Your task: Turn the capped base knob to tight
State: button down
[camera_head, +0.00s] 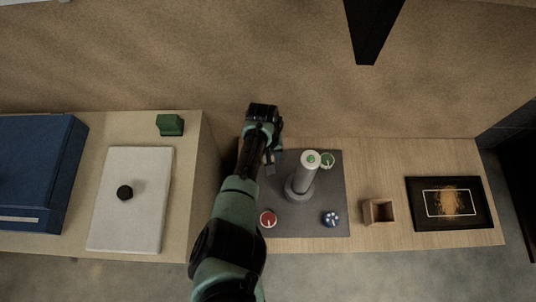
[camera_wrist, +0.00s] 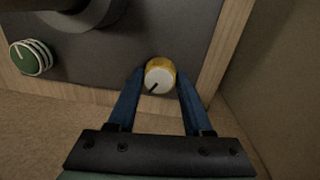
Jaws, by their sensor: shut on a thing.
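A yellow-sided knob with a white cap (camera_wrist: 160,77) sits on the grey base plate near its corner in the wrist view. A dark pointer mark on its cap points to the lower left. My gripper (camera_wrist: 158,85) has its two blue fingers on either side of this knob and is shut on it. In the head view my gripper (camera_head: 271,160) is over the far left corner of the grey plate (camera_head: 293,218) and hides the yellow knob. The plate also carries a green knob (camera_head: 327,160), a red knob (camera_head: 268,219) and a blue knob (camera_head: 330,219).
A grey and white column (camera_head: 304,174) with a green top stands mid-plate, close to my gripper's right. A small open wooden box (camera_head: 379,211) and a dark framed picture (camera_head: 450,204) lie further right. Left, another counter holds a white board (camera_head: 130,215), a green block (camera_head: 170,124) and a blue case (camera_head: 40,175).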

jog(key=m, duration=0.7)
jog(key=m+b, duration=0.1)
jog(key=m, duration=0.5)
jog(key=shift+d+m+g, duration=0.1)
jog(key=shift+m+g, duration=0.2)
jog(key=m, duration=0.7)
jog(key=shift+y, duration=0.3)
jog(key=m, duration=0.7)
jog(key=shift+d, duration=0.1)
jog(key=shift+c, duration=1.6)
grip_release()
jog(key=shift+r+p, duration=0.1)
jog(key=shift+p, duration=0.2)
